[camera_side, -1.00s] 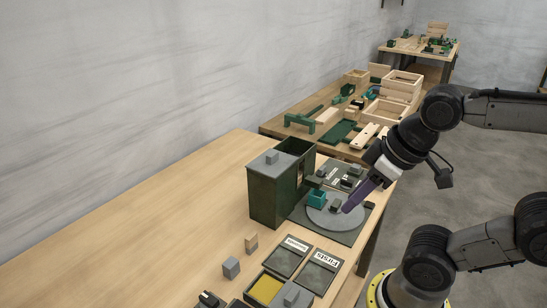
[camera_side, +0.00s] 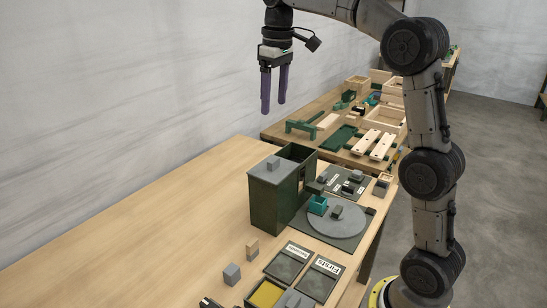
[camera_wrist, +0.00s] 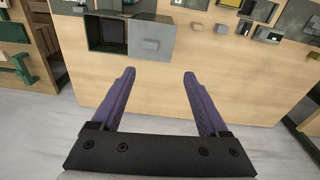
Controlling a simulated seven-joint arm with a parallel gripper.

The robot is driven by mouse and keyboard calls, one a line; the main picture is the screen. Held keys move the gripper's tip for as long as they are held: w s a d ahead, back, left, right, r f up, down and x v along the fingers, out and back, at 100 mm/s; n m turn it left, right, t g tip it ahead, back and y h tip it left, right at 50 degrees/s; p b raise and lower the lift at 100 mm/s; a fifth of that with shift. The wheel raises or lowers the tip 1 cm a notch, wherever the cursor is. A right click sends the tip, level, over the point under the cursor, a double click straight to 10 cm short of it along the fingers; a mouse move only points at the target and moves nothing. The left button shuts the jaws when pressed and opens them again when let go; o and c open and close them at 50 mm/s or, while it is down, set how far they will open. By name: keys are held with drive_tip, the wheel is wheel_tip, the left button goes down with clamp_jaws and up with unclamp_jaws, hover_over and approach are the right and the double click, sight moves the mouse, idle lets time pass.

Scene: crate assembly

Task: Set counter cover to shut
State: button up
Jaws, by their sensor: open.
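A tall dark green box (camera_side: 268,205) stands on the wooden table. A flat grey-green cover (camera_side: 265,175) with a small grey block handle (camera_side: 273,163) lies over part of its top; I take it for the counter cover. The rest of the top is open, a dark gap beside the cover. In the wrist view, the cover (camera_wrist: 157,32) with its handle (camera_wrist: 150,45) sits right of the dark opening (camera_wrist: 107,34). My gripper (camera_side: 273,108) is open and empty, fingers pointing down, high above the table and apart from the box.
A round grey disc (camera_side: 337,222) bearing a teal bin (camera_side: 318,203) is beside the box. Labelled trays (camera_side: 289,260) and small blocks (camera_side: 232,274) lie nearer. A second table (camera_side: 345,140) behind holds wooden crates and green parts. The table's left side is clear.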

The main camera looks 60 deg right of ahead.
drive_tip(key=g, duration=0.1)
hover_over(274, 160)
wheel_tip(274, 160, down, 4)
drive_tip(key=shift+m, duration=0.3)
wheel_tip(274, 160, down, 14)
drive_tip(key=shift+w+f, duration=0.1)
clamp_jaws()
idle(1.3)
